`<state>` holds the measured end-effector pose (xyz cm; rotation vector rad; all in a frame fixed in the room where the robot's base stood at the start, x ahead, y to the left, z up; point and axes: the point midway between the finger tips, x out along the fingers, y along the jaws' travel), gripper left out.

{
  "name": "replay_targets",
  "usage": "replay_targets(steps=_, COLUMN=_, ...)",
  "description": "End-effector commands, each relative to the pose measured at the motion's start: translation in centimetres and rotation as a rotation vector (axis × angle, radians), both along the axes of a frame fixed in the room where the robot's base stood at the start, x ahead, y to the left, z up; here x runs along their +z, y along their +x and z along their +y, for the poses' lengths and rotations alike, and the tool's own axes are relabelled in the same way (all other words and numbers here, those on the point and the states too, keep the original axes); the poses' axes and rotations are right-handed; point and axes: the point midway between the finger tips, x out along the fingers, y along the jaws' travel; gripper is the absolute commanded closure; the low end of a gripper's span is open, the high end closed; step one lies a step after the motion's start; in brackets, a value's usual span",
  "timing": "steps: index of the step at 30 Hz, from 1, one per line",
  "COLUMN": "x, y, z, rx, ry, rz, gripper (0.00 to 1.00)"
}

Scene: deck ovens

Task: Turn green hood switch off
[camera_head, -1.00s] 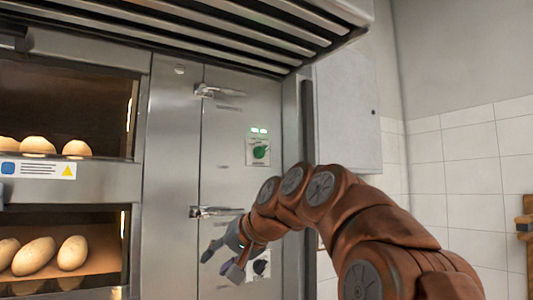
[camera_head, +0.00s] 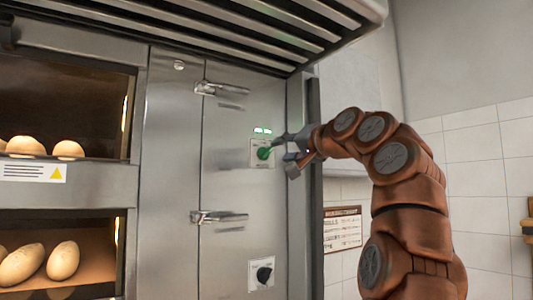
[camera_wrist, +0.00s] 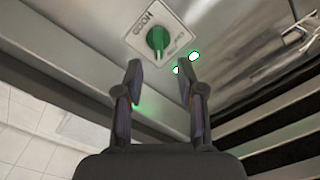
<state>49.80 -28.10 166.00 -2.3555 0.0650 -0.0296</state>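The green hood switch (camera_head: 264,152) is a rotary knob on a pale plate on the steel panel. Two lit green lamps (camera_head: 262,131) sit just above it. In the wrist view the green knob (camera_wrist: 157,40) is on a plate marked HOOD, ahead of my fingertips. My gripper (camera_head: 283,149) is at the right of the knob in the head view. In the wrist view my gripper (camera_wrist: 160,80) has its two fingers apart with nothing between them, and the knob lies beyond the gap. I cannot tell whether a fingertip touches it.
A black knob (camera_head: 264,274) is on a lower plate. Door latches (camera_head: 219,216) stick out from the steel panel. The slatted hood (camera_head: 220,30) hangs above. Ovens with bread (camera_head: 62,260) are at the left. A notice (camera_head: 342,229) is on the tiled wall.

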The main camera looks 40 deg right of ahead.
Motion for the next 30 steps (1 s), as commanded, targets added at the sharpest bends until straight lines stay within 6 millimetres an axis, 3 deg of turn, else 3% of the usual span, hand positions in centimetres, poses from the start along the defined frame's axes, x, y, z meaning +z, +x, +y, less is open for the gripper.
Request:
replay_targets(steps=16, x=0.1, y=6.5, z=-0.6, rx=-0.003, ry=0.001, rz=0.004, gripper=0.61)
replay_targets(steps=27, x=0.0, y=7.2, z=-0.5, rx=-0.002, ry=0.0, rz=0.002, gripper=0.61)
replay_targets(steps=30, x=0.0, y=7.2, z=-0.5, rx=-0.001, ry=0.0, rz=0.002, gripper=0.72)
